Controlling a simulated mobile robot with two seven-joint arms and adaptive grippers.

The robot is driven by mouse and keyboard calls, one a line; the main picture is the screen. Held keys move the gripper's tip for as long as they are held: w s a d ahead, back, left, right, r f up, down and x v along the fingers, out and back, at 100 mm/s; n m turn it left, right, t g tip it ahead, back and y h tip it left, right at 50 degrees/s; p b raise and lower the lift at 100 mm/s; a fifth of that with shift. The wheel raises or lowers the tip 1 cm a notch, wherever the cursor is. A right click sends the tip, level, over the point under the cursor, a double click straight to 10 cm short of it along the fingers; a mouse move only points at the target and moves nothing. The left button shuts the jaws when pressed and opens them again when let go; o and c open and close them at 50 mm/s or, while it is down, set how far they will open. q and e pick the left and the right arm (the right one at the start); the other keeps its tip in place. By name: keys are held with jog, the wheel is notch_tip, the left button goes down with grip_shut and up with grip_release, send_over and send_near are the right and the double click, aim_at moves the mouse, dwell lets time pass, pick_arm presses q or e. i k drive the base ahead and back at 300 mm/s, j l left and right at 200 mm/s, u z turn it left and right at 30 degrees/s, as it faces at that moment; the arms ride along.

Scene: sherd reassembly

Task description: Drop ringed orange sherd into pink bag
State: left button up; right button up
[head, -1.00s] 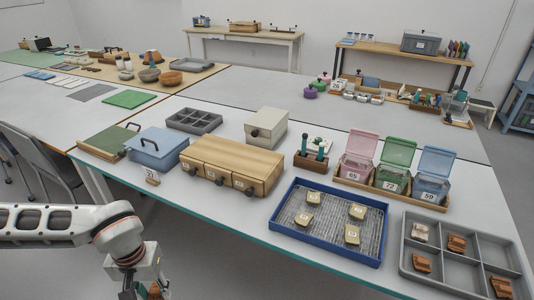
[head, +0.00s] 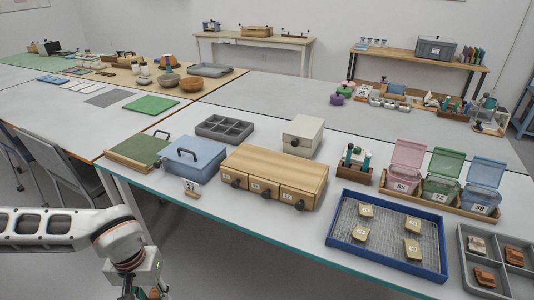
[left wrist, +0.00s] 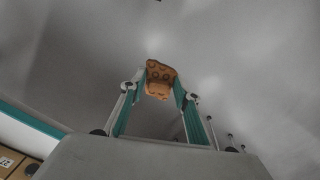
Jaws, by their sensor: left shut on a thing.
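My left gripper (left wrist: 159,88) is shut on the ringed orange sherd (left wrist: 160,79), which shows dark ring marks in the left wrist view. In the head view the left gripper (head: 142,295) is at the bottom edge, in front of the table, with the sherd barely visible. The pink bag (head: 406,162) is a clear pink open-lidded container labelled 65, at the right of the table. It stands far to the right of the left gripper. My right gripper is not in view.
The pink container shares a wooden tray with a green (head: 442,174) and a blue one (head: 482,186). A blue-rimmed tray (head: 333,240) with several tan sherds lies in front. A wooden drawer box (head: 273,170) and blue case (head: 194,156) stand left. The floor before the table is clear.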

aim_at(392, 189)
jog(key=i+j, duration=0.1)
jog(key=j, duration=0.3)
jog(key=i+j, duration=0.1)
jog(key=j, duration=0.3)
jog(key=j+z, duration=0.2)
jog(key=z, duration=0.15)
jog(key=j+z, duration=0.25)
jog(key=z, duration=1.5)
